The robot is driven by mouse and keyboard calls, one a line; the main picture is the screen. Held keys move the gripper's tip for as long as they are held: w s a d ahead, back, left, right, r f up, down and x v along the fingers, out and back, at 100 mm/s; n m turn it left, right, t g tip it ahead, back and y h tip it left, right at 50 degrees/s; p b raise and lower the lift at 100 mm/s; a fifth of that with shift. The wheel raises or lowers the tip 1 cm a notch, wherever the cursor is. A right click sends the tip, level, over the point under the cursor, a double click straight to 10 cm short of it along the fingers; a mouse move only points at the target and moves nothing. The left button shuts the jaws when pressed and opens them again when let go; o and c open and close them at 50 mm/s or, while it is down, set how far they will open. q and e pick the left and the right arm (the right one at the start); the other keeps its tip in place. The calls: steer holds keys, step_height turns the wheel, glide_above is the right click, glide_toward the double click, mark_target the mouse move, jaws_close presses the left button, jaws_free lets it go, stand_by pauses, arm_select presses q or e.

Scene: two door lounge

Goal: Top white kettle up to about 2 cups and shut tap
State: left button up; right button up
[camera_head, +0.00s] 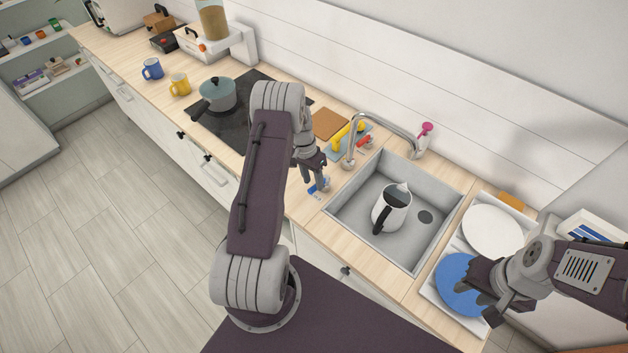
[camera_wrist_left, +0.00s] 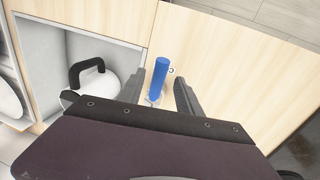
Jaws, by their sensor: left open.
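The white kettle (camera_head: 391,209) with a black handle stands in the sink; it also shows in the left wrist view (camera_wrist_left: 103,92). The curved metal tap (camera_head: 385,119) arches over the sink's back edge. I cannot make out a water stream or the level in the kettle.
The grey sink (camera_head: 348,200) is set into the wooden counter. A rack with a white plate (camera_head: 492,230) and the blue plate (camera_head: 458,282) stands right of it. A yellow object (camera_head: 348,132), cutting board (camera_head: 330,123) and pot (camera_head: 216,94) on the hob are behind my left arm.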

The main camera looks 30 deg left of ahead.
arm_select(q)
steer(key=shift+s+d+f, duration=0.1)
steer(key=shift+d+f, duration=0.1)
steer(key=shift+f, duration=0.75)
steer(key=shift+d+f, duration=0.15)
jaws_close()
stand_by(0.6)
